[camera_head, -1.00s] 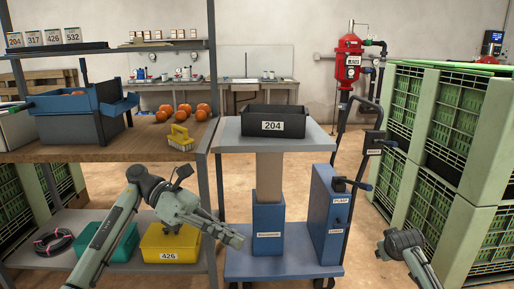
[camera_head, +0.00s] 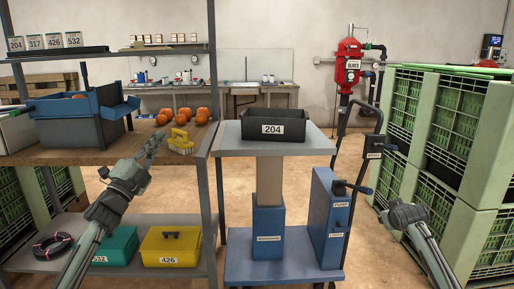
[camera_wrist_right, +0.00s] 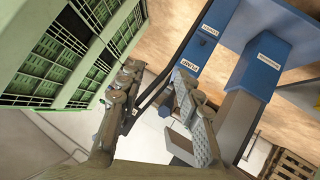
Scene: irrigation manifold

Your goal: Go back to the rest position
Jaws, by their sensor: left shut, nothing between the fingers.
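My left gripper (camera_head: 152,146) is raised in front of the workbench edge in the head view. Its fingers are together with nothing between them, and they point up and away. The yellow brush (camera_head: 181,144) is just right of its tips, on the bench; I cannot tell if they touch. My right arm's end (camera_head: 402,213) is at the lower right in the head view, where its fingers are hard to make out. In the right wrist view the right gripper (camera_wrist_right: 157,72) has its fingers apart and nothing held between them.
The wooden bench (camera_head: 70,155) carries a blue bin (camera_head: 75,104) and orange fruit (camera_head: 187,113). Below are a yellow box 426 (camera_head: 170,247) and a teal box (camera_head: 118,245). A blue lift cart (camera_head: 268,222) bears black bin 204 (camera_head: 273,123). Green crates (camera_head: 450,130) stand right.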

